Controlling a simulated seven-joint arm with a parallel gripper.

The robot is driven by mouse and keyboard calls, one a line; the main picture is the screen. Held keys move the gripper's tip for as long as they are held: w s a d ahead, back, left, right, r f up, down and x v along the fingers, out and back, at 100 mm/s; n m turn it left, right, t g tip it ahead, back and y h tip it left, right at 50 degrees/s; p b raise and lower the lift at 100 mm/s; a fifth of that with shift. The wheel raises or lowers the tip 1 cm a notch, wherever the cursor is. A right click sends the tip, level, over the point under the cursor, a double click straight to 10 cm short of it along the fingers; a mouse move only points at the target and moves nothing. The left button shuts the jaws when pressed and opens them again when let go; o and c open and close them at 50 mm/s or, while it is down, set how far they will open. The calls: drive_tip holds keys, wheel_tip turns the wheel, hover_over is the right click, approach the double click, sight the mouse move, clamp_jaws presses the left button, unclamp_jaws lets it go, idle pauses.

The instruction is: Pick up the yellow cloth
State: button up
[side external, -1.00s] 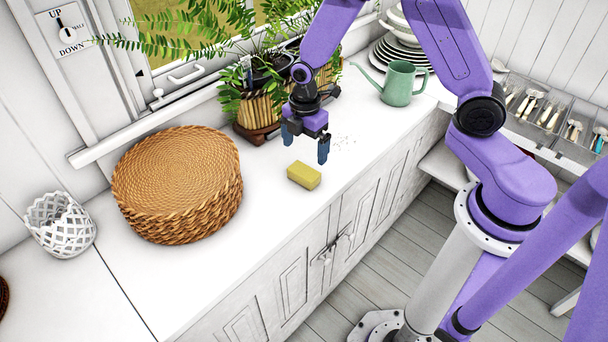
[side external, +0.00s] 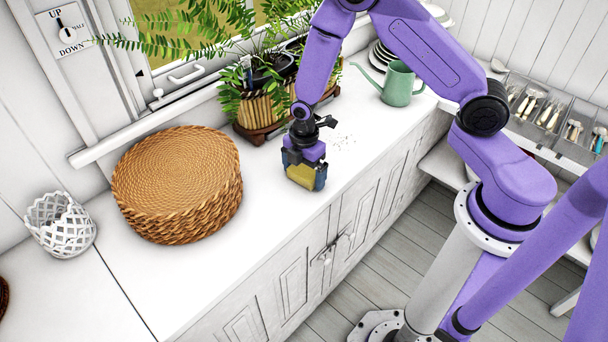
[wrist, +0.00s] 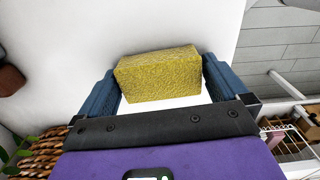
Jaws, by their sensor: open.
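The yellow cloth looks like a thick rectangular sponge block. In the side external view the yellow cloth (side external: 301,175) lies on the white counter, partly hidden behind my gripper (side external: 305,178). In the wrist view the yellow cloth (wrist: 158,74) sits between the two blue fingers, toward their tips. My gripper (wrist: 160,82) is open, with one finger on each side of the cloth. Both fingers are very close to its ends; I cannot tell whether they touch it.
A round woven basket (side external: 178,185) stands left on the counter (side external: 250,245). A potted fern (side external: 262,95) stands behind my gripper. A green watering can (side external: 398,84) is at the back right. A white lattice holder (side external: 60,225) is at far left. The counter front is clear.

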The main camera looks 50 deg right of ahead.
drive_tip(key=c, duration=0.7)
drive_tip(key=shift+o, duration=0.2)
drive_tip(key=shift+r, duration=0.15)
drive_tip(key=shift+r, duration=0.6)
drive_tip(key=s+d+r, duration=0.2)
drive_tip(key=s+r, duration=0.9)
drive_tip(key=s, duration=0.3)
drive_tip(key=shift+r, duration=0.25)
